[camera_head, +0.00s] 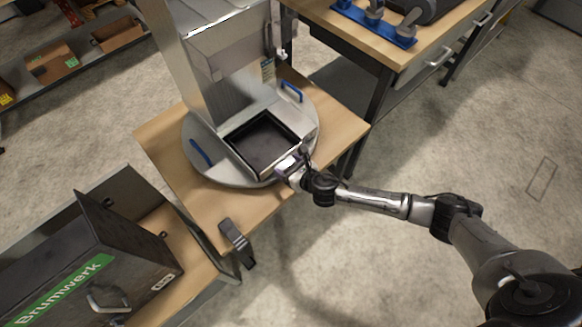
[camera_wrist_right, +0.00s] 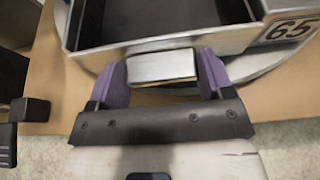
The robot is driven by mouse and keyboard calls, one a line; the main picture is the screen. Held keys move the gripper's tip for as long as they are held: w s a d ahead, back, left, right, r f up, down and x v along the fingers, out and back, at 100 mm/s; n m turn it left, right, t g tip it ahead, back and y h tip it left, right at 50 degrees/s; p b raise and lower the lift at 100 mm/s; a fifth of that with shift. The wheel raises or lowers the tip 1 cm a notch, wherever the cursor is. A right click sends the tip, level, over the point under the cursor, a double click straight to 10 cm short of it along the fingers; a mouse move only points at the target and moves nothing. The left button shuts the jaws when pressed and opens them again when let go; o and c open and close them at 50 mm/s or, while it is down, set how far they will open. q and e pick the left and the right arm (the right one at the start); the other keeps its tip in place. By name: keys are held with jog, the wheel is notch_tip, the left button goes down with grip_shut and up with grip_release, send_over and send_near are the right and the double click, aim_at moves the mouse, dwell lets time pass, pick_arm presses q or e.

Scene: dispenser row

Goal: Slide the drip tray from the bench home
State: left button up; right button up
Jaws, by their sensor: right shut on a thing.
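The drip tray (camera_head: 244,163) is a square metal tray with a dark floor. It lies on a round metal plate (camera_head: 203,173) at the foot of the steel dispenser (camera_head: 219,78); I cannot tell whether its back edge is inside the dispenser. In the right wrist view, the tray's front wall (camera_wrist_right: 219,38) carries the number 65 and a pale block-like handle (camera_wrist_right: 161,66). My right gripper (camera_head: 288,167) is at the tray's front. Its purple fingers (camera_wrist_right: 162,78) stand on either side of the handle, shut on it. My left gripper is not in view.
The round plate has blue handles (camera_head: 200,152) at its sides and sits on a wooden bench (camera_head: 160,137). A dark clamp-like piece (camera_head: 236,240) is at the bench's front edge. A Brumwerk case (camera_head: 92,262) stands at lower left. Open floor (camera_head: 400,150) lies to the right.

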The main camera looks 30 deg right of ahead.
jog(key=shift+w, duration=0.2)
jog(key=o, duration=1.6)
jog(key=shift+c, duration=0.2)
jog(key=shift+s, duration=0.1)
jog(key=shift+s+r, duration=0.2)
jog(key=shift+s, duration=0.1)
jog(key=p+v, duration=0.3)
jog(key=v, duration=1)
jog(key=shift+p, duration=0.4)
jog(key=shift+w, duration=0.1)
